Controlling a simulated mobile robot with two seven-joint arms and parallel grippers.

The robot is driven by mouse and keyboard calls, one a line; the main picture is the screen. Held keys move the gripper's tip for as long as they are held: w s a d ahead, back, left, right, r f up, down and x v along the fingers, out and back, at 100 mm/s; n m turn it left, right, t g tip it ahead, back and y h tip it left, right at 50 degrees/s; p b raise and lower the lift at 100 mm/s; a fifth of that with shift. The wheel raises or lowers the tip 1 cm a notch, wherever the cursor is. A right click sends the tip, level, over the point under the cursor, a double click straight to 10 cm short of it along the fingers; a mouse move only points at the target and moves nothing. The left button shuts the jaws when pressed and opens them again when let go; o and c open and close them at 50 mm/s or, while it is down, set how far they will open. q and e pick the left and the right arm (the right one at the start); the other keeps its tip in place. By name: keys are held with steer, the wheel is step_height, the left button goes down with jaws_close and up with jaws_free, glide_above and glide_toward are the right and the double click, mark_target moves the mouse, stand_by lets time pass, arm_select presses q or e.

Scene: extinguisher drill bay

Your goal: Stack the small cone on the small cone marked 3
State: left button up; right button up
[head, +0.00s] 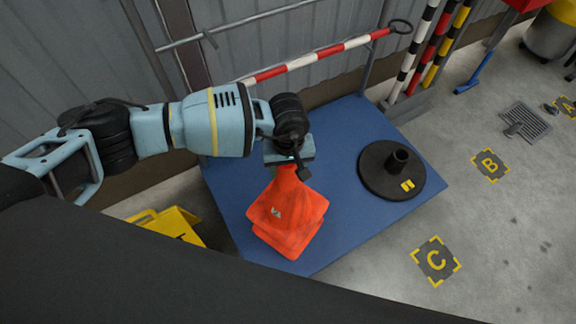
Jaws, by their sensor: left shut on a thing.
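An orange cone (283,222) shows over the blue mat (345,130), with a small pale mark on its base that I cannot read. A second orange base edge (292,250) shows just below and in front of it, so two cones appear to be one over the other. I cannot tell whether they touch. My left gripper (291,168) is shut on the top of the upper cone, from above. The gripper hides the cone's tip. My right gripper is not in view.
A black round base (375,180) with a short tube and yellow mark stands on the mat's right. A red-white bar (320,54) runs behind. Striped poles (430,45) stand at the back. A yellow object (165,225) lies left of the mat. Floor marker C (436,261) is at right.

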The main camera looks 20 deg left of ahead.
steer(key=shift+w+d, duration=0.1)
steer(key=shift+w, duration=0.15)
